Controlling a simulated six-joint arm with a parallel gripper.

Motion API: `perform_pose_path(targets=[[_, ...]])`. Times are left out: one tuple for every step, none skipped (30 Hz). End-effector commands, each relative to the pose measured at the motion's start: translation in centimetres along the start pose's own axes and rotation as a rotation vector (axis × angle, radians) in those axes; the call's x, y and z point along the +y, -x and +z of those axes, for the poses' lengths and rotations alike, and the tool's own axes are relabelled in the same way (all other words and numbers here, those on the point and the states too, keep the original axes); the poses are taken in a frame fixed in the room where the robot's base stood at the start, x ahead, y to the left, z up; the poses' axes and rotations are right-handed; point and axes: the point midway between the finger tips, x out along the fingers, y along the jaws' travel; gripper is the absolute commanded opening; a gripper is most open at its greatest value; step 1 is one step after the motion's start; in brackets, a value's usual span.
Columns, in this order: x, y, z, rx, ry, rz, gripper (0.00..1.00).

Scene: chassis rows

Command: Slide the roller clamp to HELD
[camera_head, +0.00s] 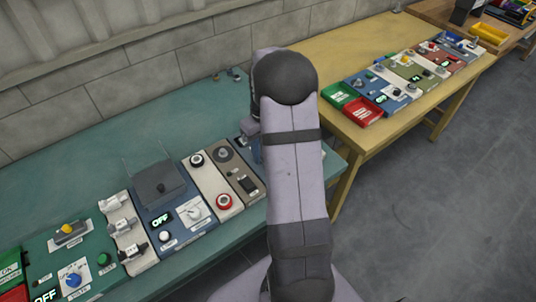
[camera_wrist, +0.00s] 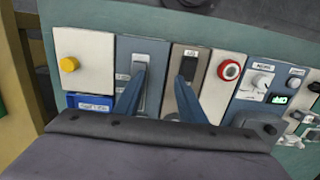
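My gripper (camera_wrist: 160,80) shows in the wrist view as two blue fingers spread apart, with nothing visible between them. They reach over the seam between a blue panel and a brown panel. The right finger is by a dark upright part (camera_wrist: 189,66) on the brown panel. I cannot tell whether either finger touches a part. In the head view my arm hides the gripper and the panel under it.
A beige panel with a yellow button (camera_wrist: 68,64) is at left in the wrist view. A red round button (camera_wrist: 230,70) is right of the brown panel. The teal bench (camera_head: 60,175) holds several panels in a row. A yellow bench (camera_head: 380,50) stands behind at right.

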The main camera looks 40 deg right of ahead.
Motion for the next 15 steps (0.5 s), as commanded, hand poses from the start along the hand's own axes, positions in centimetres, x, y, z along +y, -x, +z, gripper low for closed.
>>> perform_pose_path(targets=[[1.2,-0.3,-1.0,0.011,0.041,0.005,0.37],[1.8,-0.1,-1.5,0.016,0.071,0.008,0.37],[2.4,0.1,-2.1,0.023,0.109,0.013,0.37],[2.8,0.3,-2.5,0.028,0.136,0.016,0.37],[3.1,0.5,-2.8,0.031,0.162,0.019,0.37],[3.5,0.7,-3.2,0.036,0.192,0.022,0.37],[3.7,0.8,-3.4,0.038,0.210,0.025,0.37],[3.9,0.9,-3.6,0.041,0.227,0.027,0.37],[4.1,1.1,-3.8,0.042,0.243,0.029,0.37],[4.2,1.1,-3.9,0.043,0.252,0.030,0.37],[4.2,1.2,-3.9,0.044,0.258,0.031,0.37],[4.3,1.2,-4.0,0.045,0.264,0.031,0.37],[4.3,1.3,-4.0,0.045,0.266,0.032,0.37],[4.3,1.3,-4.0,0.045,0.267,0.032,0.37],[4.3,1.2,-4.0,0.045,0.267,0.031,0.37]])
